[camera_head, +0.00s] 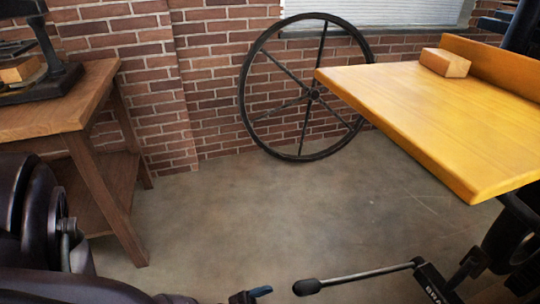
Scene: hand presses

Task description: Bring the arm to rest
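A dark arm, which looks like my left arm, runs along the bottom left edge. A small dark piece with a blue tip, apparently part of my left gripper (250,295), shows at the bottom edge. Most of it is cut off, so I cannot tell whether it is open or shut or holds anything. It is left of the black knob of a metal lever (360,274), with a gap between them in the picture. My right gripper is not in view.
A yellow board (420,110) with a wooden block (445,62) juts in from the right. A wooden table (50,112) at left bears a dark press (62,78) and another block (20,69). A spoked wheel (315,95) leans against the brick wall. The middle floor (240,220) is clear.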

